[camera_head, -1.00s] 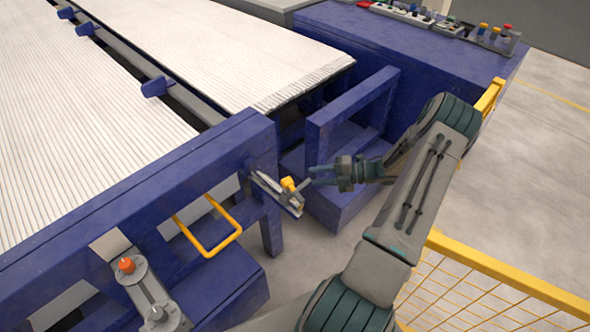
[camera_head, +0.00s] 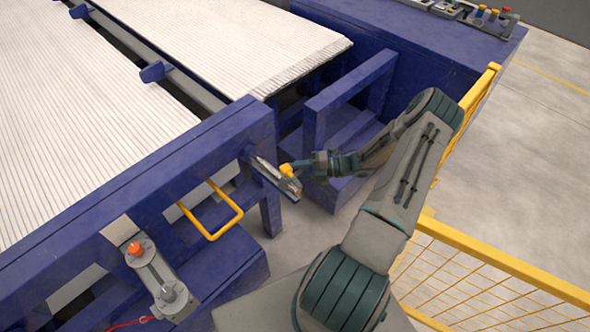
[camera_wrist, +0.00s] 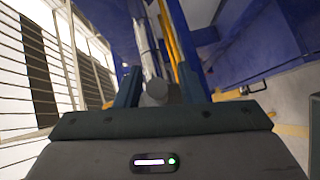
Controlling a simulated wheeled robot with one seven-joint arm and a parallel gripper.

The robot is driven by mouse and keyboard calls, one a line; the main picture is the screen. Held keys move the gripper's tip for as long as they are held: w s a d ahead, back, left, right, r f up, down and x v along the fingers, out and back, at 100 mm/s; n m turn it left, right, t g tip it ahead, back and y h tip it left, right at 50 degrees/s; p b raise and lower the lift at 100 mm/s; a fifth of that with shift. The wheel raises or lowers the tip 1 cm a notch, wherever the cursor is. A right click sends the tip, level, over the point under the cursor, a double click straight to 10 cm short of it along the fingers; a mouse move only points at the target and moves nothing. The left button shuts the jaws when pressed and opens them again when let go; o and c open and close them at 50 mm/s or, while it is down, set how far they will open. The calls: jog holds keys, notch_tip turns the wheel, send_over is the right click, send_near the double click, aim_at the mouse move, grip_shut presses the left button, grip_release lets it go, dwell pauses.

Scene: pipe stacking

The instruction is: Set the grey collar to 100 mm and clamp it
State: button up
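A slim metal scale bar (camera_head: 268,173) sticks out from the blue frame beside my gripper. A small yellow part (camera_head: 287,170) and a grey collar (camera_head: 292,185) sit near its outer end. My gripper (camera_head: 299,168) is at the yellow part, coming from the right. In the wrist view, the two dark fingers (camera_wrist: 158,85) stand apart on either side of a grey rounded piece (camera_wrist: 159,95). I cannot tell whether they touch it. The scale marks and the collar's exact setting are too small to read.
A yellow loop handle (camera_head: 212,232) is on the blue frame (camera_head: 140,190), left of the bar. A grey fixture with an orange knob (camera_head: 135,248) is at lower left. A blue stand (camera_head: 345,125) is behind my gripper. Yellow mesh fencing (camera_head: 490,270) is at lower right.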

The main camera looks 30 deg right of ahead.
grip_shut()
jog(key=w+b, duration=0.1)
jog(key=w+a+b, duration=0.1)
jog(key=w, duration=0.1)
jog(key=w+b, duration=0.1)
jog(key=shift+w+a, duration=0.35)
jog(key=shift+w, duration=0.05)
grip_release()
jog(key=shift+s+d+b, duration=0.1)
jog(key=shift+d+b, duration=0.05)
jog(key=shift+b, duration=0.15)
